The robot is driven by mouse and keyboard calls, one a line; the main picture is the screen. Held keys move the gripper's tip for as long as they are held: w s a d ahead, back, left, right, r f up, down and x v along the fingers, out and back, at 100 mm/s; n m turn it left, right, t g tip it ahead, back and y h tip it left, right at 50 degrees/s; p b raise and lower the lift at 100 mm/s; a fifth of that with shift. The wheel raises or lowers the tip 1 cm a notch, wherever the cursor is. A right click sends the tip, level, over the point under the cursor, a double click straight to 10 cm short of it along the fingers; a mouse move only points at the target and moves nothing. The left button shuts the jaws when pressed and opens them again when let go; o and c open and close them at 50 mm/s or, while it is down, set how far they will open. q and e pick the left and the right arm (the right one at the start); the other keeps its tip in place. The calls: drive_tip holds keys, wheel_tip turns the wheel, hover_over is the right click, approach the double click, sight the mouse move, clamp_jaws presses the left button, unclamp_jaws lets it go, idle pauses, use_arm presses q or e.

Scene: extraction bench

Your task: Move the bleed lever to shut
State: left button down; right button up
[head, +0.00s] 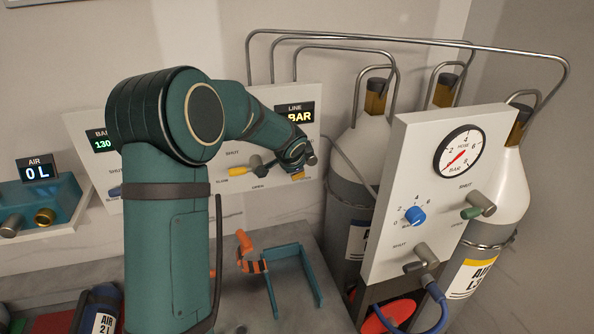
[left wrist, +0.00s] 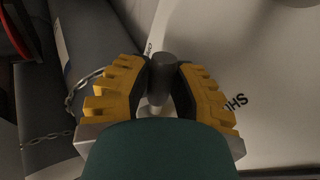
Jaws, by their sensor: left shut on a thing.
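In the head view my left gripper (head: 298,172) is at the right edge of the back panel (head: 285,130), under the LINE display. It is mostly hidden by my own forearm. In the left wrist view its yellow-padded fingers (left wrist: 163,90) are closed around a grey lever, the bleed lever (left wrist: 163,68). The panel label beside it on the right is cut off but begins "SH". Another label shows at the upper left of the lever. Which way the lever points is hard to tell, as the fingers cover much of it. My right gripper is not in view.
Another lever with a yellow tip (head: 237,171) is on the back panel, left of my gripper. A right panel (head: 385,200) carries a gauge (head: 460,149), a blue knob (head: 415,215) and levers. Gas cylinders (head: 353,160) and bent pipes stand behind. A blue rack (head: 306,268) sits on the bench.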

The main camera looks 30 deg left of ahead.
use_arm(q)
drive_tip(key=shift+a+r+m+g+y+p, duration=0.1)
drive_tip(key=shift+r+m+g+y+p, duration=0.45)
drive_tip(key=shift+r+g+y, duration=0.45)
drive_tip(key=shift+f, duration=0.1)
drive_tip(key=c, duration=1)
unclamp_jaws()
drive_tip(key=shift+s, duration=0.1)
drive_tip(key=v, duration=1.2)
